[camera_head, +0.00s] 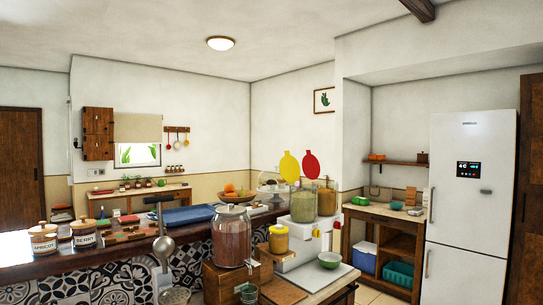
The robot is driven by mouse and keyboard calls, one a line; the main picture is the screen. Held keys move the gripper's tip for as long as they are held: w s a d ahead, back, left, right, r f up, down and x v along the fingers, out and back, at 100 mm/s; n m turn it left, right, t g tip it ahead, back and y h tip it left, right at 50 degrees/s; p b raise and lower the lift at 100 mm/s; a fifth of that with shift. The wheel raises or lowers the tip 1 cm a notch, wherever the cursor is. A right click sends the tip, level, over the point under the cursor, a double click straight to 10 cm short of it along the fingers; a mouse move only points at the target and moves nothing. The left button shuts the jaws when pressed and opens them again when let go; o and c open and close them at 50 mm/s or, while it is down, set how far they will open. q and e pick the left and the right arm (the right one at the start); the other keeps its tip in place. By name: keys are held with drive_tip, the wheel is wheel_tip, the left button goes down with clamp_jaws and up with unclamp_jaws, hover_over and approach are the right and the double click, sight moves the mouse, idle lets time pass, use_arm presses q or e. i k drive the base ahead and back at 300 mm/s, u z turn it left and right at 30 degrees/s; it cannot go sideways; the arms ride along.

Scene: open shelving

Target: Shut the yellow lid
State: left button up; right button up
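The yellow lid (289,167) stands upright and open above the left one of two glass jars (303,206) at the back of the counter. A similar red lid (311,164) stands upright beside it, above the right glass jar (327,199). The yellow lid looks attached at the rim of its jar, but the hinge is too small to make out.
A large reddish-brown jar (231,237) and a smaller yellow jar (278,239) stand in front of the lidded jars. A green bowl (329,260) sits at the right front. A fruit bowl (235,195) is behind. A white fridge (468,205) stands at right.

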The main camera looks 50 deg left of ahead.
sight(290, 167)
drive_tip(key=u, duration=1.55)
